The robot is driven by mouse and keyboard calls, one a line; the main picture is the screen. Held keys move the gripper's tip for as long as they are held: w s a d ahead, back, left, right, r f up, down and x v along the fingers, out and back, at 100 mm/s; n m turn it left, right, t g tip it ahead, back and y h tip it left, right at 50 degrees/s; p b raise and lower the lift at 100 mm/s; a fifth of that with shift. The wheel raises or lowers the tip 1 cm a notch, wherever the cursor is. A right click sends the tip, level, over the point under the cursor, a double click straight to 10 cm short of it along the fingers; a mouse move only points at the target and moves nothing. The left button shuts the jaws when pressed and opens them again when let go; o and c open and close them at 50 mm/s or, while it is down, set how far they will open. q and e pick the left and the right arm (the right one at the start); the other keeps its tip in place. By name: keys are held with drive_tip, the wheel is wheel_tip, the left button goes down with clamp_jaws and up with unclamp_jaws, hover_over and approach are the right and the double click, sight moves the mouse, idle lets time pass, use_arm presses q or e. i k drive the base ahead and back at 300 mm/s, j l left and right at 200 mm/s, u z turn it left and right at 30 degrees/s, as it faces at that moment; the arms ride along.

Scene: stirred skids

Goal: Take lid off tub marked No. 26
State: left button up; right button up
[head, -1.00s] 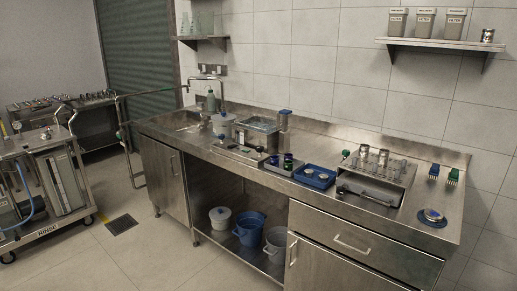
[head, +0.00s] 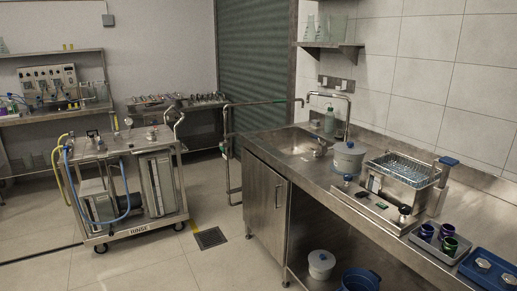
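A pale grey tub (head: 348,160) with a lid stands upright on the steel counter, right of the sink. A second pale tub (head: 321,266) with a lid stands on the shelf under the counter, near the bottom edge of the head view. Both lids look seated on their tubs. No number can be read on either tub, so I cannot tell which is No. 26. Neither of my grippers is in view.
The sink (head: 305,148) is left of the counter tub; a wire-basket bath (head: 402,172) and a tray of small jars (head: 440,241) are to its right. A blue bucket (head: 361,280) is beside the shelf tub.

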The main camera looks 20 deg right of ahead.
sight(350, 148)
drive_tip(key=i+j+u, duration=0.15)
drive_tip(key=i, duration=1.2)
drive_tip(key=i+l+z, duration=0.1)
drive_tip(key=i+z, duration=0.3)
drive_tip(key=i+j+z, duration=0.1)
drive_tip(key=i+z, duration=0.35)
drive_tip(key=i+j+z, duration=0.25)
drive_tip(key=i+z, duration=0.15)
drive_tip(key=i, duration=0.15)
drive_tip(key=i+j+z, duration=0.45)
drive_tip(key=l, duration=0.1)
